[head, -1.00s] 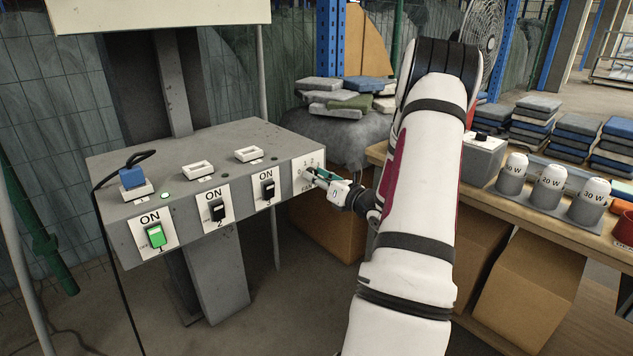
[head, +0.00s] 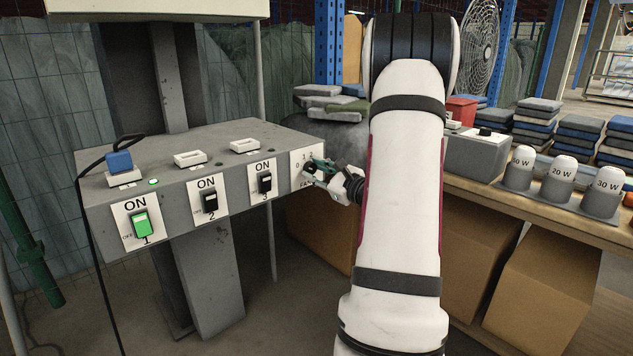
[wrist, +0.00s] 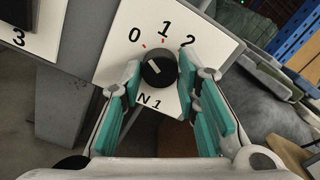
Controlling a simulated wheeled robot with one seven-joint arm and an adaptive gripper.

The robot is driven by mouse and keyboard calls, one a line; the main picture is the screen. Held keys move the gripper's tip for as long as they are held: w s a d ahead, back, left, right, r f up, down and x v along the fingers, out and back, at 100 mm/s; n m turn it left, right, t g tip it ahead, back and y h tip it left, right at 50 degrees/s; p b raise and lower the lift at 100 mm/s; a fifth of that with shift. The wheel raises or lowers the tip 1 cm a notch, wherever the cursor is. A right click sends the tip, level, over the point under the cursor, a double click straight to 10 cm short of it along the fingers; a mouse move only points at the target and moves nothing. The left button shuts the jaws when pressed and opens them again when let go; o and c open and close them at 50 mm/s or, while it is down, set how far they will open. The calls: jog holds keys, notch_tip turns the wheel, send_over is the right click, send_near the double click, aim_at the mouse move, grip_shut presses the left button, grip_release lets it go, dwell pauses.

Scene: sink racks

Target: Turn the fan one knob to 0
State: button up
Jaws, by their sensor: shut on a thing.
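The fan one knob (wrist: 158,68) is a round black dial on a white plate (wrist: 112,30) marked 0, 1 and 2. Its pale pointer line slants up and left, roughly towards the 0. My gripper (wrist: 159,76) has its teal-padded fingers on either side of the knob and is shut on it. In the head view my gripper (head: 318,170) is at the plate (head: 298,158) on the right end of the grey control box, where it partly hides the knob.
The grey control box (head: 240,140) carries a lit green switch 1 (head: 141,223) and black switches 2 (head: 210,202) and 3 (head: 264,184). A blue plug (head: 119,162) with a cable is at its left. A wooden bench (head: 540,220) with weights stands to the right.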

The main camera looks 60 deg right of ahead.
jog(key=shift+n+b, duration=0.55)
jog(key=shift+n, duration=0.05)
jog(key=o, duration=1.2)
jog(key=v, duration=1.2)
jog(key=shift+s+f, duration=0.1)
